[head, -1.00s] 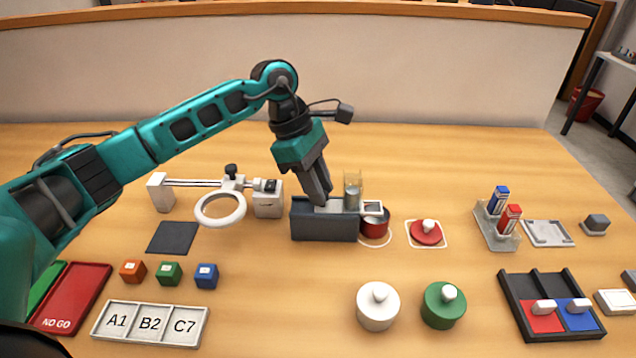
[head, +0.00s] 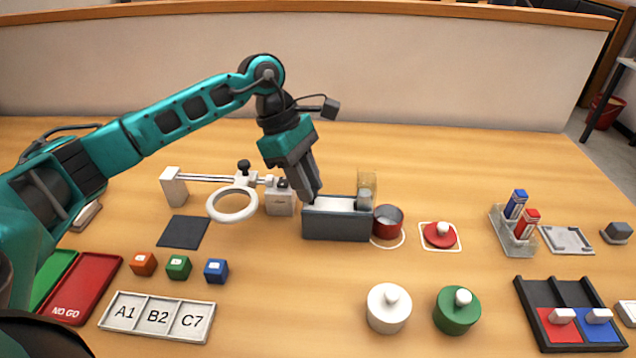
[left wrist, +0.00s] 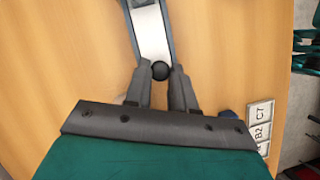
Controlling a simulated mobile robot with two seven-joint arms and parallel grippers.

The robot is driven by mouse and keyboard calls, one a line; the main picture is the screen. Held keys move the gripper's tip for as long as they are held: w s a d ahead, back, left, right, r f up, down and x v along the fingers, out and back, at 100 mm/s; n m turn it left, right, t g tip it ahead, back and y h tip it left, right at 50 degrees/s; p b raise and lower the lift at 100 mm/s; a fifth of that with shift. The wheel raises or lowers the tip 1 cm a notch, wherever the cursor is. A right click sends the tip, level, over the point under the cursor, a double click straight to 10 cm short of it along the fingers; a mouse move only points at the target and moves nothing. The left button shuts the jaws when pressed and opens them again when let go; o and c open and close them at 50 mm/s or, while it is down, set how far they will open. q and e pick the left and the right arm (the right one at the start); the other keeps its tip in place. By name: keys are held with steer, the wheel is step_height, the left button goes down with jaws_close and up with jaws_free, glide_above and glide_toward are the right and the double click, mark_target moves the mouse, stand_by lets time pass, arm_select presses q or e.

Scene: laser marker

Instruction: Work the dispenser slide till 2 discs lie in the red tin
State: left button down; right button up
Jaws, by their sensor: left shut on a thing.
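The dispenser is a dark grey block (head: 336,228) with a clear upright tube (head: 367,186) at its right end. Its pale slide (head: 334,204) lies in the top channel and also shows in the left wrist view (left wrist: 150,32). My left gripper (head: 313,200) is at the block's left end, its fingers shut on the slide's black ball knob (left wrist: 160,70). The open red tin (head: 387,222) stands just right of the block, on a white ring mark. I cannot make out any discs in the tin or the tube. My right gripper is not in view.
A red lid (head: 440,235) lies right of the tin. A magnifier ring on a rail (head: 232,204) stands close left of the dispenser. White (head: 389,308) and green (head: 457,310) knobbed pots stand in front. A holder (head: 514,232) with blue and red pieces is farther right.

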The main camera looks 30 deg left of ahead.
arm_select(q)
steer(key=shift+a, duration=0.2)
steer(key=c, duration=1.2)
jaws_free()
steer(key=shift+s+a, duration=0.1)
steer(key=shift+o, duration=1.3)
steer(key=v, duration=1.3)
